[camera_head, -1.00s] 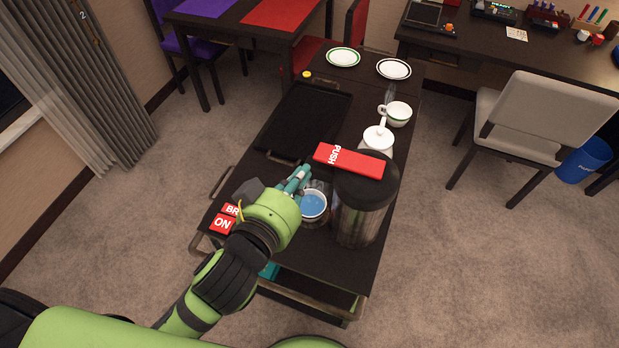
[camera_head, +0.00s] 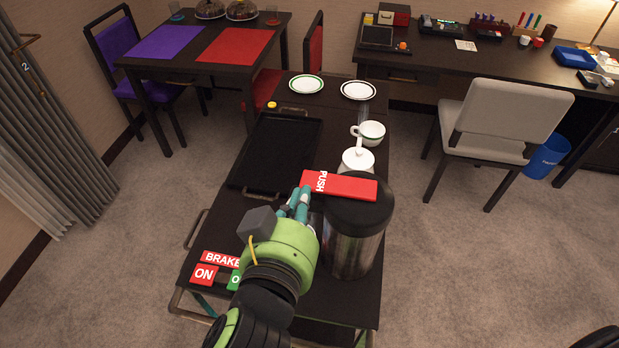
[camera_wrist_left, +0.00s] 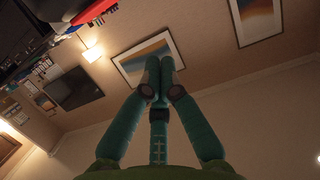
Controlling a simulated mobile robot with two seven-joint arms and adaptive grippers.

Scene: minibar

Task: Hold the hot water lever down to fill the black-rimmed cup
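The red lever marked PUSH (camera_head: 345,186) lies across the black top of the metal hot water dispenser (camera_head: 349,250) on the dark cart. My left gripper (camera_head: 300,197) is by the left end of the lever, its fingers at the lever's near edge; I cannot tell whether they touch. In the left wrist view its fingers (camera_wrist_left: 159,85) are drawn together with nothing seen between them. The cup beside the dispenser is hidden behind my left gripper. A white cup (camera_head: 372,132) stands farther back; its rim colour is unclear. My right gripper is out of view.
A white lidded pot (camera_head: 357,160) stands behind the dispenser. A black tray (camera_head: 275,150) lies left of it. Two plates, one green-rimmed (camera_head: 307,84) and one dark-rimmed (camera_head: 358,90), are at the cart's far end. Brake buttons (camera_head: 205,274) are at the near left.

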